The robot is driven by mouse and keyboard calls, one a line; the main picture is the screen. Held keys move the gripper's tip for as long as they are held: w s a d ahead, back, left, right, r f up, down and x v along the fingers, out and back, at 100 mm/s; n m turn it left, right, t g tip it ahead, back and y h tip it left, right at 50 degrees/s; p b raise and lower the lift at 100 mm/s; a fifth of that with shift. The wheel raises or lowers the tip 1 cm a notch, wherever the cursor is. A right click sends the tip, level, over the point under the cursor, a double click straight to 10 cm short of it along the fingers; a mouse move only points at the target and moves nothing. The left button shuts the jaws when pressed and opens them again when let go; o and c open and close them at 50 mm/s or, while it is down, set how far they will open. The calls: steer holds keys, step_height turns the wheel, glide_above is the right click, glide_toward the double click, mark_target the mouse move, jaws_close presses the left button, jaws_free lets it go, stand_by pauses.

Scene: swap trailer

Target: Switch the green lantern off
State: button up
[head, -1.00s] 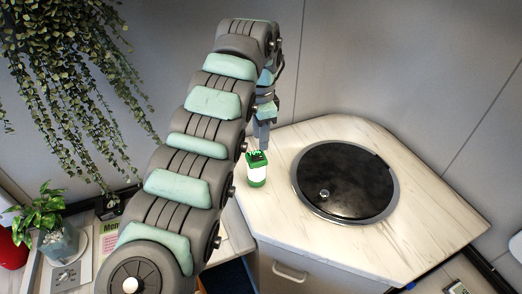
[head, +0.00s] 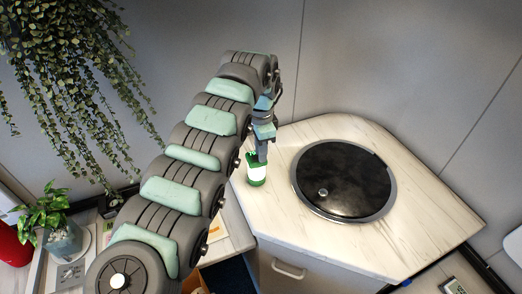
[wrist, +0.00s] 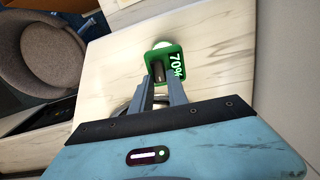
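The green lantern (head: 256,174) stands upright on the left part of the pale counter, with a white body between green ends. In the wrist view its green top (wrist: 179,52) shows a white "70%" readout. My gripper (head: 261,157) points down at the lantern's top and hides part of it. In the wrist view the two grey fingers of my gripper (wrist: 161,80) are apart, with a gap between them. A small dark part (wrist: 158,71) of the lantern's top shows between the fingertips. I cannot tell whether the fingertips touch it.
A round black lid or basin (head: 345,180) with a metal rim is set in the counter (head: 425,215) right of the lantern. A hanging plant (head: 70,80) and a potted plant (head: 62,235) are at left. A grey chair (wrist: 45,62) shows in the wrist view.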

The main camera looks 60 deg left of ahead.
jaws_close()
